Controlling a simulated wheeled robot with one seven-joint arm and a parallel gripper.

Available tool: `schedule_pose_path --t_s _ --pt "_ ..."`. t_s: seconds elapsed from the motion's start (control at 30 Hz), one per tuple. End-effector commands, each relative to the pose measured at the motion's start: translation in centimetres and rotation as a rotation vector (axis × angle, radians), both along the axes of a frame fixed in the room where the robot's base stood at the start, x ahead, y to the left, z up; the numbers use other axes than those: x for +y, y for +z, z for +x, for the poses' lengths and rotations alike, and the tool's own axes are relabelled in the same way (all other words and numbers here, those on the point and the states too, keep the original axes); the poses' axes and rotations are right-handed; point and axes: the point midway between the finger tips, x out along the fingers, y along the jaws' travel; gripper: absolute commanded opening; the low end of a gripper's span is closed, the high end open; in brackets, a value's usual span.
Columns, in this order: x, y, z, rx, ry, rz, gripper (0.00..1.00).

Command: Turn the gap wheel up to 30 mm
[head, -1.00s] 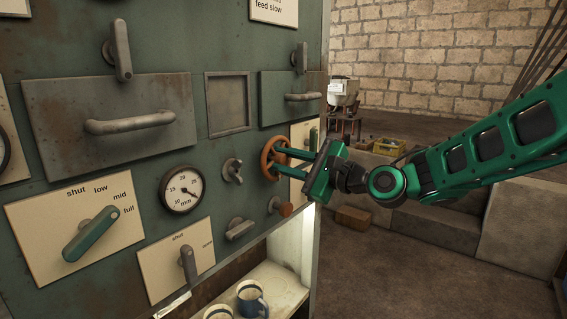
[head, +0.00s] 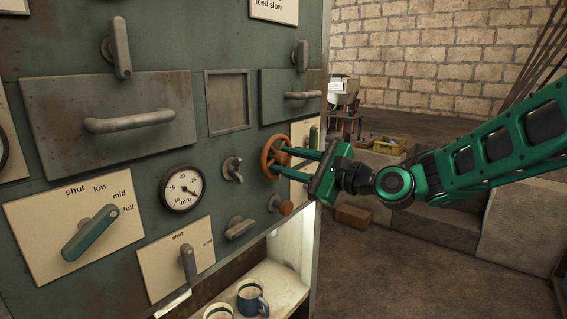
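The gap wheel, an orange-brown handwheel (head: 268,158), sits on the right part of the green machine face. My gripper (head: 283,162) reaches it from the right, its two green fingers set apart, one above the other. The fingertips are at the wheel and overlap it in the view. I cannot tell whether they press on it or only straddle it, and part of the wheel is hidden behind them. The round gauge (head: 181,188) marked in mm is to the left of the wheel. Its dark needle points to the lower right; the exact reading is too small to tell.
A small orange-brown knob (head: 285,208) and a grey handle (head: 239,228) sit just below the wheel. A grey wing knob (head: 232,169) is to its left. Drawer handles and levers crowd the panel. Blue cups (head: 250,298) stand on the shelf below. Open floor lies right.

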Motion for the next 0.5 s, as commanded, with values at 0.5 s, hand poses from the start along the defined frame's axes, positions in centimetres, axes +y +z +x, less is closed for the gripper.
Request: schedule_pose_path --t_s 0.5 --pt "-6.9 -0.1 -5.1 0.003 -0.005 -0.001 0.32"
